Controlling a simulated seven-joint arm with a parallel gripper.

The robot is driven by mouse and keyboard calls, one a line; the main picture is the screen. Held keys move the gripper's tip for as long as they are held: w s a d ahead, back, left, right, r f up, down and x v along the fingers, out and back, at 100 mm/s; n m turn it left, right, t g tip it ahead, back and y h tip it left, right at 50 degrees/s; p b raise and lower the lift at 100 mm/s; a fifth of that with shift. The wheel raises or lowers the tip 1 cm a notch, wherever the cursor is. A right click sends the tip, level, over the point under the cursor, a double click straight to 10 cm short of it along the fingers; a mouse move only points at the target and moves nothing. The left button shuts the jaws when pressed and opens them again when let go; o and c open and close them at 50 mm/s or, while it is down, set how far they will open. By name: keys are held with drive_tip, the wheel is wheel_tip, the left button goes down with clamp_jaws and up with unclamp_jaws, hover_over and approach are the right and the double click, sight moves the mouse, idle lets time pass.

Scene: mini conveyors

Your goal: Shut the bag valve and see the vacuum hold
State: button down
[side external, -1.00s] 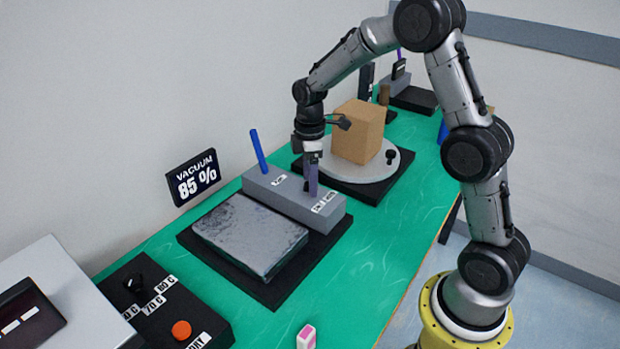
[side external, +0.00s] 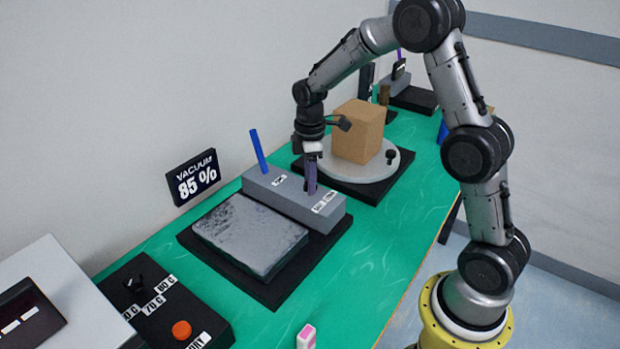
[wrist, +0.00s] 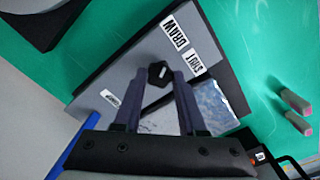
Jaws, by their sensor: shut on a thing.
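The valve is a small black knob (wrist: 157,74) with a white mark, on top of a long grey block (side external: 262,187). Labels reading DRAW (wrist: 175,33) and SHUT (wrist: 196,62) lie beside it. I cannot tell for sure which label the mark points at. My gripper (side external: 310,188) points down at the block's right part, its fingers closed on the knob's two sides. It also shows in the wrist view (wrist: 159,76). The bag (side external: 248,238) lies flat and wrinkled on a black base in front of the block. The display (side external: 195,178) reads VACUUM 85 %.
A cardboard box (side external: 359,132) on a round plate stands close behind my gripper. A black panel with an orange button (side external: 181,330) is at front left.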

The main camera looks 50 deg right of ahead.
drive_tip(key=m, duration=1.1)
idle(0.3)
drive_tip(key=shift+r+m, duration=0.1)
drive_tip(key=shift+m, duration=0.4)
drive_tip(key=shift+c, duration=2.4)
unclamp_jaws()
wheel_tip(320, 180, up, 14)
